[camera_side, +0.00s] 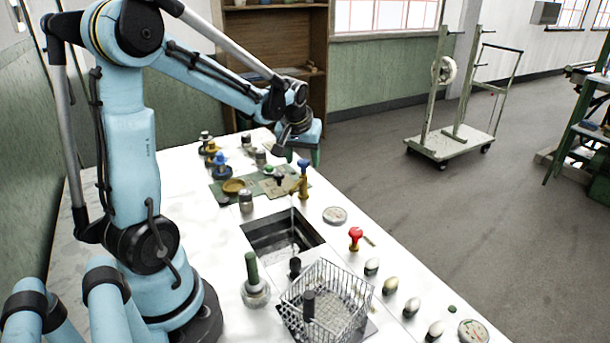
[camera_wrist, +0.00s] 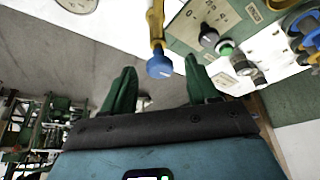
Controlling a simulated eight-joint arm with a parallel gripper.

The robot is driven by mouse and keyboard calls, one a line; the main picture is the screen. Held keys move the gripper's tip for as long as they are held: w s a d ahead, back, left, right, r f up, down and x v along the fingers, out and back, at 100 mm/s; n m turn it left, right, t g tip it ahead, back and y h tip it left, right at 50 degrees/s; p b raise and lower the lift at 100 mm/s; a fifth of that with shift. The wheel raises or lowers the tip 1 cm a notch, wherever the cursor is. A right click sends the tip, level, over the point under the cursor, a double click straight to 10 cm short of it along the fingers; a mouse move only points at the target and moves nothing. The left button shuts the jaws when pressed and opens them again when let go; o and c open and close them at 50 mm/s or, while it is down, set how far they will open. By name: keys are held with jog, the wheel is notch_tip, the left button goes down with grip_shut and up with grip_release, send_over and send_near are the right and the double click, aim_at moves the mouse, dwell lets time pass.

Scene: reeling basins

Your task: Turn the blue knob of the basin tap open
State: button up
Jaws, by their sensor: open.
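The brass tap (camera_side: 300,184) stands at the far edge of the sunken basin (camera_side: 262,238) in the white table. Its blue knob (camera_side: 303,163) is on top, and the knob also shows in the wrist view (camera_wrist: 159,66). My gripper (camera_side: 304,152) is directly over the tap, pointing down. In the wrist view my gripper (camera_wrist: 161,66) is open, with one green finger on each side of the blue knob and visible gaps to both. Whether the fingertips reach down level with the knob I cannot tell. Nothing is held.
A green panel (camera_side: 224,194) with small knobs and a brass dish lies behind the tap. A red-topped stamp (camera_side: 356,236), a wire basket (camera_side: 290,295) and several egg-shaped pieces stand nearer the front. A green-handled tool (camera_side: 252,270) stands left of the basket.

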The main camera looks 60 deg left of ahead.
jog(key=v, duration=1.1)
jog(key=shift+s+d+r, duration=0.15)
jog(key=shift+s+r, duration=0.05)
jog(key=shift+r, duration=0.1)
jog(key=s+d+f+m+t+h, duration=0.1)
jog(key=s+d+f+m+t, duration=0.1)
jog(key=d, duration=0.7)
jog(key=s+d+f+m+t+h, duration=0.2)
jog(key=d+f+m, duration=0.2)
jog(key=d+m, duration=0.3)
jog(key=d, duration=0.2)
jog(key=shift+s+d+f, duration=0.3)
jog(key=shift+s+f, duration=0.05)
jog(key=shift+f, duration=0.05)
